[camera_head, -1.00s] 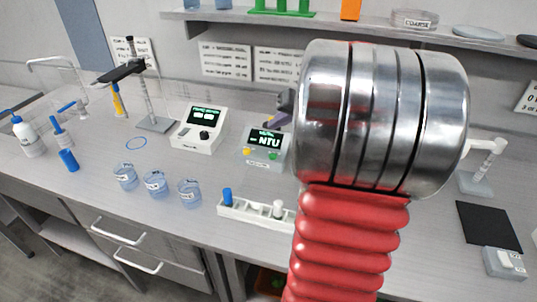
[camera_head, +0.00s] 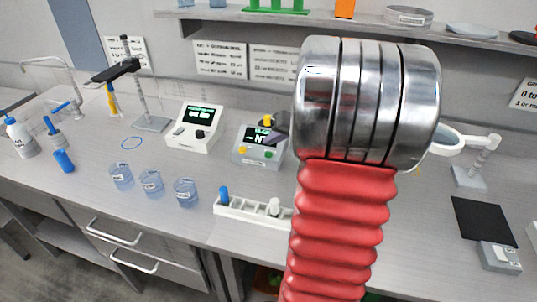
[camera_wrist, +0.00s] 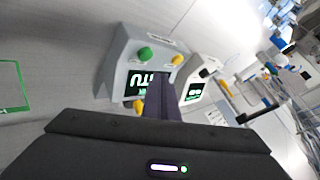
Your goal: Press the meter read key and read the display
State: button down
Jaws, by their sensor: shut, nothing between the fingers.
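The meter (camera_head: 240,157) is a light grey box on the bench with a dark display, a yellow key (camera_head: 243,150) and a green key (camera_head: 268,154) on its sloped front. In the wrist view the green key (camera_wrist: 145,54) and yellow key (camera_wrist: 177,60) are clear, beyond my fingers. The display (camera_wrist: 133,82) shows "NTU" in part; my fingers hide the rest. My gripper (camera_head: 270,137) is shut and empty, in front of the display; its fingers (camera_wrist: 161,80) point toward the keys. I cannot tell whether they touch the meter. A yellow piece (camera_head: 267,121) shows at the meter's top.
A second white instrument (camera_head: 195,128) with a lit display stands left of the meter. Several beakers (camera_head: 152,183) and a white vial rack (camera_head: 250,212) are in front. A black mat (camera_head: 482,222) lies at right. My arm hides part of the bench.

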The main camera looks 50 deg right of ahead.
jog(key=shift+f, duration=1)
jog(key=shift+f, duration=0.2)
dwell(1.2)
jog(key=shift+f, duration=0.2)
jog(key=shift+f, duration=0.45)
dwell(1.2)
jog(key=shift+r, duration=0.9)
jog(key=shift+r, duration=2.5)
dwell(0.4)
